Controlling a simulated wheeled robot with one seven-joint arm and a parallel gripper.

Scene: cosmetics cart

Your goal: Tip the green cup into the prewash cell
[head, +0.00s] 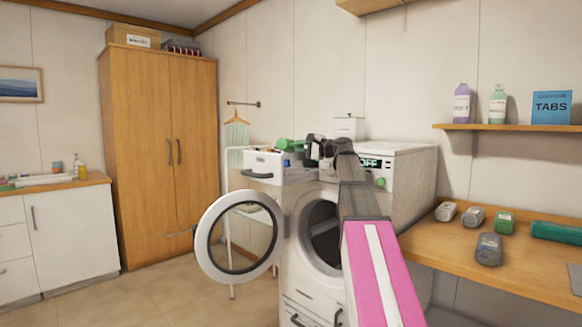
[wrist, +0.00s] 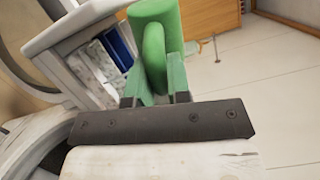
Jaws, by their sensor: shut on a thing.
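The green cup (head: 288,145) is held over the pulled-out detergent drawer (head: 262,165) of the washing machine. In the wrist view the cup (wrist: 156,16) fills the top middle, with its handle (wrist: 154,60) between the fingers of my gripper (wrist: 155,88). My gripper (head: 312,152) is shut on the handle. In the head view the cup looks tilted toward the left. The drawer (wrist: 65,35) lies left of the cup in the wrist view, with a blue part (wrist: 117,46) beside a pale, textured cell. I cannot tell which cell is the prewash one, nor see inside the cup.
The washing machine's round door (head: 211,243) stands open at the left, below the drawer. A wooden counter (head: 490,262) with several containers is at the right.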

